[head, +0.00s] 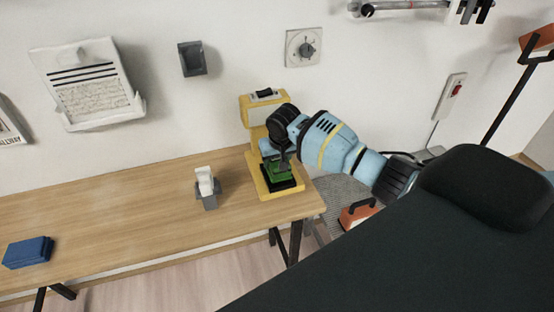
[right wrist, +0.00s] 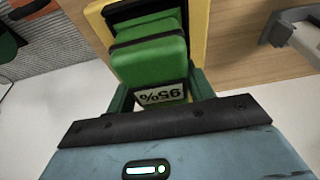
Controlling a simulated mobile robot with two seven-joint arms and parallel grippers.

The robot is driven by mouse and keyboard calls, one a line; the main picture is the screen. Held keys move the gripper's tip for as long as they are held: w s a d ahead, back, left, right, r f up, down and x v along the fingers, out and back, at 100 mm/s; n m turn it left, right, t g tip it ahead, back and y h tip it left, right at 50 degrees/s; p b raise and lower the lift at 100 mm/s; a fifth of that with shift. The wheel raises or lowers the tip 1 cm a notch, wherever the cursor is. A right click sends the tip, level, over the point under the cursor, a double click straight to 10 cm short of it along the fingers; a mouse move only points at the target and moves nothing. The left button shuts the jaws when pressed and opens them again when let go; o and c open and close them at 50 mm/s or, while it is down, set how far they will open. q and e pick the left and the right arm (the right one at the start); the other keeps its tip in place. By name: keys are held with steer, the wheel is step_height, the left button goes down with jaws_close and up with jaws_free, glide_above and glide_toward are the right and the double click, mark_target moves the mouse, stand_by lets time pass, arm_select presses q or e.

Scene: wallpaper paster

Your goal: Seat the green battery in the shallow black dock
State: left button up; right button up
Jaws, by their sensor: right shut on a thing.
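The green battery (head: 279,170) is at the yellow stand, directly over the shallow black dock (head: 286,186). My right gripper (head: 281,157) is shut on the battery from above. In the right wrist view the battery (right wrist: 150,62) sits between my fingers, with a pale "95%" label (right wrist: 161,95) upside down on it. The black dock edge (right wrist: 125,10) shows beyond the battery. The battery covers most of the dock, and I cannot tell whether it touches the dock floor. My left gripper is not in view.
The yellow stand (head: 256,174) with a black switch on top is at the table's right end. A grey holder with a white piece (head: 206,190) stands to its left.

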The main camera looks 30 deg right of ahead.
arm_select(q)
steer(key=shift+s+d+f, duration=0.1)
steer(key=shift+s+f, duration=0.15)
arm_select(e)
steer(key=shift+f, duration=0.55)
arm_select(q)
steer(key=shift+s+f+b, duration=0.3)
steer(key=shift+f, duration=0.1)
arm_select(e)
steer(key=shift+f, duration=0.75)
